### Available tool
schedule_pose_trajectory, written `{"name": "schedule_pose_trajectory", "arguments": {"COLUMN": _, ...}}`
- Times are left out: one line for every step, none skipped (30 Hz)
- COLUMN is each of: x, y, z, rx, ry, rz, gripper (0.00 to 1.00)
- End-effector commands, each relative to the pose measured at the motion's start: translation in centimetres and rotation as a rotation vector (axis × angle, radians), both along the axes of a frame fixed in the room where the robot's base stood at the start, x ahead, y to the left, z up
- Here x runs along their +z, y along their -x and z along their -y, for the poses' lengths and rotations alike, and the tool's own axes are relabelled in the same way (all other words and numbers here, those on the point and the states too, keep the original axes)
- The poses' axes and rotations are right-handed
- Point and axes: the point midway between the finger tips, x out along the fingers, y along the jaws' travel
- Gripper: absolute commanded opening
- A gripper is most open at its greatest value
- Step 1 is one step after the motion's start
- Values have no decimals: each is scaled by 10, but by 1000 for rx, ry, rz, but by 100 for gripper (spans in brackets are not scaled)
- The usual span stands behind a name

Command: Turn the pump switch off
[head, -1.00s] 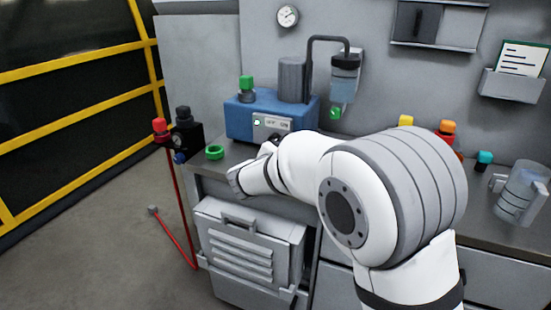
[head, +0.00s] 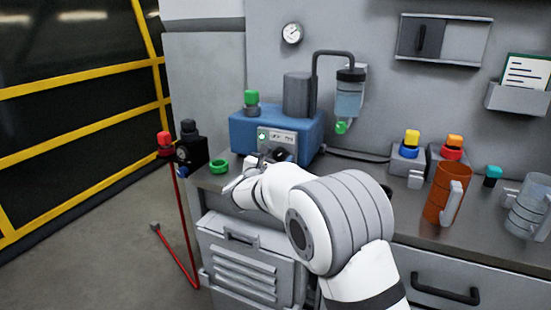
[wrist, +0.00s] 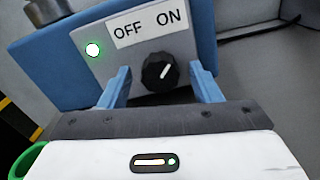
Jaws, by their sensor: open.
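The blue pump (head: 240,134) stands at the back left of the bench. Its grey front panel shows in the wrist view (wrist: 88,75), with an OFF ON label (wrist: 146,22) and a lit green lamp (wrist: 93,50). The black pump switch knob (wrist: 159,72) sits below the label, its white mark slanting up to the right, toward ON. My gripper (wrist: 163,84) is open, with one blue finger on each side of the knob in the picture. I cannot tell whether either finger touches it. In the head view my gripper (head: 262,160) is close to the panel.
A green ring (head: 219,166) lies on the bench left of my gripper. A black block with a red-topped fitting (head: 165,143) stands at the bench's left end.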

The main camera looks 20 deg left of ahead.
Motion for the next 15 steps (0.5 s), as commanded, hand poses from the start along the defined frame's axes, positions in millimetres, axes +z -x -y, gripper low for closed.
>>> {"name": "schedule_pose_trajectory", "arguments": {"x": 0, "y": 0, "z": 0, "rx": 0, "ry": 0, "rz": 0, "gripper": 57}}
{"name": "schedule_pose_trajectory", "arguments": {"x": 0, "y": 0, "z": 0, "rx": 0, "ry": 0, "rz": 0, "gripper": 57}}
{"name": "schedule_pose_trajectory", "arguments": {"x": 0, "y": 0, "z": 0, "rx": 0, "ry": 0, "rz": 0, "gripper": 57}}
{"name": "schedule_pose_trajectory", "arguments": {"x": 0, "y": 0, "z": 0, "rx": 0, "ry": 0, "rz": 0, "gripper": 57}}
{"name": "schedule_pose_trajectory", "arguments": {"x": 0, "y": 0, "z": 0, "rx": 0, "ry": 0, "rz": 0, "gripper": 56}}
{"name": "schedule_pose_trajectory", "arguments": {"x": 0, "y": 0, "z": 0, "rx": 0, "ry": 0, "rz": 0, "gripper": 53}}
{"name": "schedule_pose_trajectory", "arguments": {"x": 0, "y": 0, "z": 0, "rx": 0, "ry": 0, "rz": 0, "gripper": 50}}
{"name": "schedule_pose_trajectory", "arguments": {"x": 0, "y": 0, "z": 0, "rx": 0, "ry": 0, "rz": 0, "gripper": 48}}
{"name": "schedule_pose_trajectory", "arguments": {"x": 0, "y": 0, "z": 0, "rx": -1, "ry": -1, "rz": 0, "gripper": 44}}
{"name": "schedule_pose_trajectory", "arguments": {"x": 0, "y": 0, "z": 0, "rx": -1, "ry": -1, "rz": 0, "gripper": 42}}
{"name": "schedule_pose_trajectory", "arguments": {"x": 0, "y": 0, "z": 0, "rx": -1, "ry": -1, "rz": 0, "gripper": 39}}
{"name": "schedule_pose_trajectory", "arguments": {"x": 0, "y": 0, "z": 1, "rx": -1, "ry": -1, "rz": 0, "gripper": 36}}
{"name": "schedule_pose_trajectory", "arguments": {"x": 0, "y": 0, "z": 1, "rx": -1, "ry": -1, "rz": 0, "gripper": 34}}
{"name": "schedule_pose_trajectory", "arguments": {"x": 0, "y": 0, "z": 1, "rx": -1, "ry": -1, "rz": 0, "gripper": 31}}
{"name": "schedule_pose_trajectory", "arguments": {"x": 0, "y": 0, "z": 1, "rx": -1, "ry": -1, "rz": 0, "gripper": 28}}
